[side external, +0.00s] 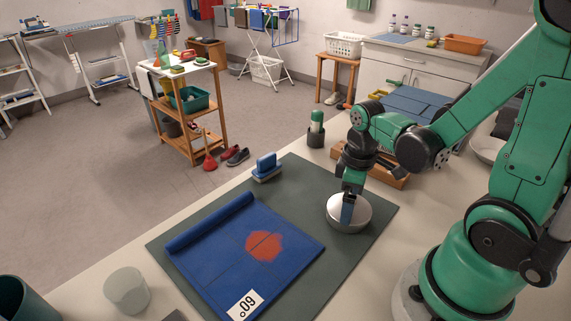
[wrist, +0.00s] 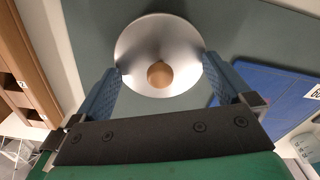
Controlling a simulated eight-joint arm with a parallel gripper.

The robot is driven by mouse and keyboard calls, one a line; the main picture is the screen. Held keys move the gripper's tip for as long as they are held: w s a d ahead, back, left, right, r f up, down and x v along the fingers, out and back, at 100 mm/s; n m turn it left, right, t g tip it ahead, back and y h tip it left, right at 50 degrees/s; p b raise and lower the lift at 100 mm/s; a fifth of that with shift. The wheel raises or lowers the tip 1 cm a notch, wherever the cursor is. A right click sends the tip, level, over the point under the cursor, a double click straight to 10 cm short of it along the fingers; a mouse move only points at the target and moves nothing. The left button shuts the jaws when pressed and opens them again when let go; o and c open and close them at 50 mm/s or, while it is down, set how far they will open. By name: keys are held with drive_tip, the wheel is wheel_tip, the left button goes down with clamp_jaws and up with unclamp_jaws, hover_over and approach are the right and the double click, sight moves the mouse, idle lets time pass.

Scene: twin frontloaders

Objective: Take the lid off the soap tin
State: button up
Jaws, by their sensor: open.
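The soap tin is a round silvery metal tin (side external: 350,222) on the grey-green mat at its right side. In the wrist view its domed lid (wrist: 185,52) fills the upper middle, with a round tan knob (wrist: 160,75) at its centre. My gripper (wrist: 162,72) is open, with its two blue fingers on either side of the lid. In the side view my gripper (side external: 347,214) points down right at the tin. I cannot tell whether the fingers touch the lid. The tin's body is mostly hidden under the lid in the wrist view.
A blue cloth (side external: 215,258) with a red-orange stain and a number tag lies on the mat (side external: 300,178), left of the tin. A blue brush (side external: 266,167) stands behind it.

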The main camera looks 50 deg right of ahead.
drive_tip(key=c, duration=1.3)
drive_tip(key=shift+c, duration=0.5)
